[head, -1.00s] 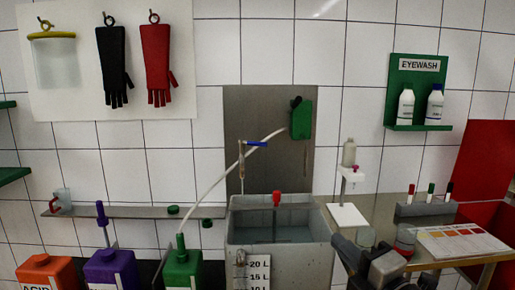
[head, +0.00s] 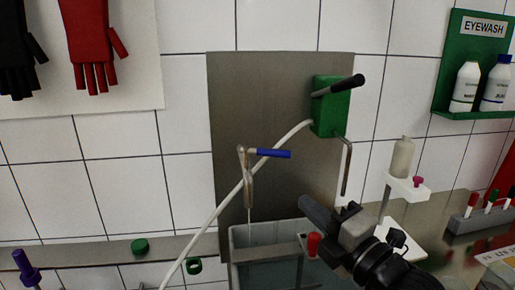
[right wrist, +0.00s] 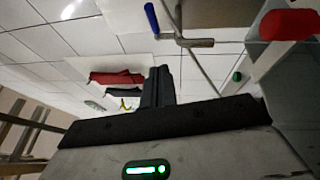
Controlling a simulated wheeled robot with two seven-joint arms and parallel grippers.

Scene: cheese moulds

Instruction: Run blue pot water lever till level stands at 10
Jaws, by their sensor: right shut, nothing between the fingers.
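The blue lever (head: 273,153) sits on top of a metal tap (head: 246,175) and points right in the head view. A thin pale line hangs below the tap; I cannot tell whether it is running water. The grey tank (head: 240,272) stands below, its level scale and water level out of view. My right gripper (head: 312,208) is shut and empty, right of and lower than the lever, near the tank's rim. In the right wrist view the blue lever (right wrist: 152,18) lies beyond my shut fingers (right wrist: 160,86), apart from them. My left gripper is out of view.
A green box (head: 331,108) with a black handle and a pale hose is on the metal back plate. A red knob (head: 314,243) is at the tank, close to my right gripper. A bottle (head: 402,157) on a small stand is to the right.

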